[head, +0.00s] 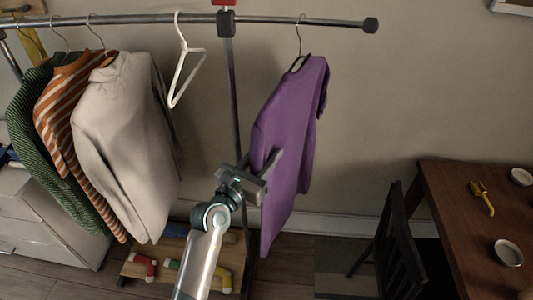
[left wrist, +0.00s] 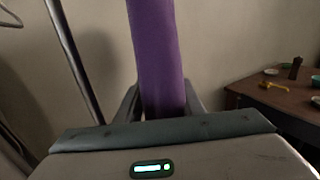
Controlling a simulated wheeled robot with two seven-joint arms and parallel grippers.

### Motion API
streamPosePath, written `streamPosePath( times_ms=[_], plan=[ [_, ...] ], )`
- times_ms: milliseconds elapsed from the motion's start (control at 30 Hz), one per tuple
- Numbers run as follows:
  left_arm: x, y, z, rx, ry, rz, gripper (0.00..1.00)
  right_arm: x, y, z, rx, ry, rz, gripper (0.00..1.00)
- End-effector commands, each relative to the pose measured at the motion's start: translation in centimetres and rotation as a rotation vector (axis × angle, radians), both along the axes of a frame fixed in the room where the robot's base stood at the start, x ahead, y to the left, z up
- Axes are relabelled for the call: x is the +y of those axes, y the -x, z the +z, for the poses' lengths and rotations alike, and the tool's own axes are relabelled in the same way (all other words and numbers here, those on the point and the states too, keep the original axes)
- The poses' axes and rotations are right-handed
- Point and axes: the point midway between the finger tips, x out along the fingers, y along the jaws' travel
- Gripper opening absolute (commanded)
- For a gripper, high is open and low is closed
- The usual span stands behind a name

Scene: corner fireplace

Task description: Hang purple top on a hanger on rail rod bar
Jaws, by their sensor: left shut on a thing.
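The purple top (head: 290,125) is on a dark hanger (head: 300,62) near the right end of the rail rod (head: 275,20). The hanger's hook meets the rod, and the top hangs down below it, slightly tilted. My left gripper (head: 262,164) is at the left edge of the top, about halfway down, and is shut on it. In the left wrist view a strip of the purple top (left wrist: 156,55) runs down between the two fingers. My right gripper is in neither view.
A white empty hanger (head: 184,70) and several garments, including a cream top (head: 125,135), hang to the left. The rail's upright post (head: 231,95) stands just left of the purple top. A wooden table (head: 460,200) and dark chair (head: 397,245) stand at the right.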

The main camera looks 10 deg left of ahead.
Motion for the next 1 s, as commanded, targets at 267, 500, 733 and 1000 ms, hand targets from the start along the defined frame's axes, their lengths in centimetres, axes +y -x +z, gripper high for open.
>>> streamPosePath(
  times_ms=[267,500,733,1000],
  plan=[
    [0.0,0.0,0.1,-0.002,0.001,0.000,0.06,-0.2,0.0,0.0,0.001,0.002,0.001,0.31],
    [0.0,0.0,0.1,-0.001,0.000,0.000,0.56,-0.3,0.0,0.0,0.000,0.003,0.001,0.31],
    [0.0,0.1,-0.1,0.001,0.000,0.000,0.56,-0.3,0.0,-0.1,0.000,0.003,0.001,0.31],
    [1.0,1.9,-0.3,0.000,0.001,0.001,0.56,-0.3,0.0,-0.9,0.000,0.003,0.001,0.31]
  ],
)
